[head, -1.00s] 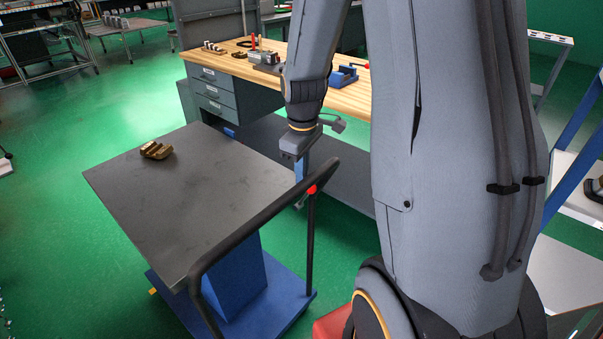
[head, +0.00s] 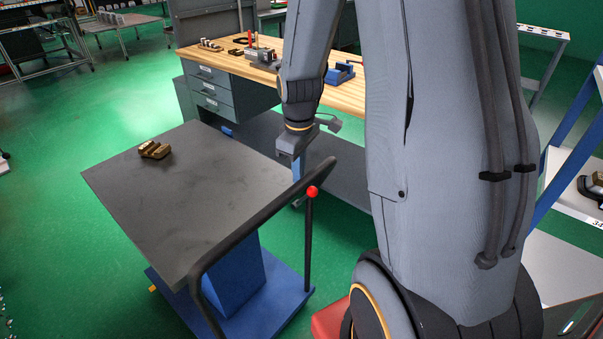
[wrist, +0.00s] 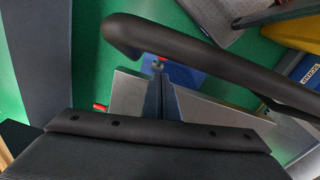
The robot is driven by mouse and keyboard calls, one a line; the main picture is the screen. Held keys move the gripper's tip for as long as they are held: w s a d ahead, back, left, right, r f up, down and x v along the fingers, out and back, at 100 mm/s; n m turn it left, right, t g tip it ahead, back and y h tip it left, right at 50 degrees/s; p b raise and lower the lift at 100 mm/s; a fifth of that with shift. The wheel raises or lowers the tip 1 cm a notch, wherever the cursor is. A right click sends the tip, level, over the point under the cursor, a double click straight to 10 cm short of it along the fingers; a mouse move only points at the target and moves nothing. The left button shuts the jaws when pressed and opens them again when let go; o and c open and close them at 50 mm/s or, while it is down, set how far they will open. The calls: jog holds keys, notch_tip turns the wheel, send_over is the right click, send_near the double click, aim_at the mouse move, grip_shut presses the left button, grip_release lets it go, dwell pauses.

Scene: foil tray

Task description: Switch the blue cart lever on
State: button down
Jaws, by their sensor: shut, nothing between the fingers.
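The blue cart has a dark grey top (head: 190,185), a blue base (head: 285,307) and a black handle bar (head: 255,222). A red ball knob (head: 312,192) shows near the handle's right end, above a thin dark upright rod; I take it for the lever. My gripper (head: 298,203) points down just beyond the handle, left of the knob in the picture. The handle partly hides its fingers. In the wrist view my gripper (wrist: 158,66) has its fingers together, empty, beside the curved handle bar (wrist: 205,55). Whether the fingers touch the lever cannot be told.
A brass-coloured block (head: 154,149) lies on the cart top. A workbench (head: 345,93) with grey drawers and tools stands behind the cart. A blue-framed rack (head: 565,150) stands at the right. Green floor is open left of the cart.

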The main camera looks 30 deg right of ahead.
notch_tip(320, 180, up, 11)
jog(key=b, duration=0.1)
jog(key=shift+s+a+f, duration=0.15)
jog(key=shift+s+a, duration=0.1)
jog(key=shift+a, duration=0.2)
jog(key=shift+a, duration=0.1)
